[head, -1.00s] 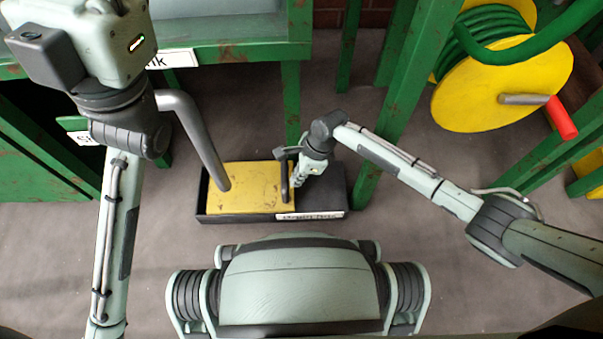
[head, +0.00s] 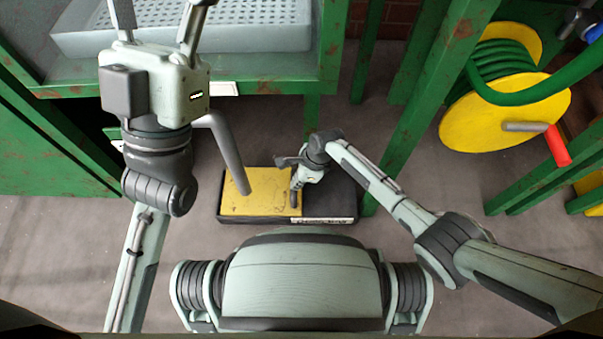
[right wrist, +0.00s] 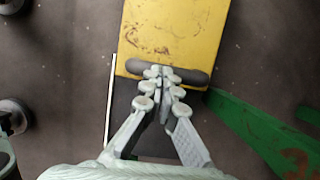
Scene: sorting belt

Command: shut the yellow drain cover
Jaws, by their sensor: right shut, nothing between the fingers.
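The yellow drain cover (head: 262,203) lies flat on a low black box (head: 342,203) on the floor. It covers the left and middle part; the right part is dark and bare. A dark bar handle (head: 294,198) stands at the cover's right edge. My right gripper (head: 298,186) is shut and empty at this handle. In the right wrist view its fingertips (right wrist: 164,76) are together at the dark handle (right wrist: 192,76), with the yellow cover (right wrist: 172,32) beyond; contact is unclear. My left gripper (head: 160,10) is at the upper left, its fingers spread, with its tips near the frame edge.
A grey pipe (head: 228,155) slopes down over the cover. A green rusty bench with a grey perforated tray (head: 250,35) stands behind. Green posts (head: 415,90) and a yellow hose reel (head: 505,112) are at the right. Bare floor surrounds the box.

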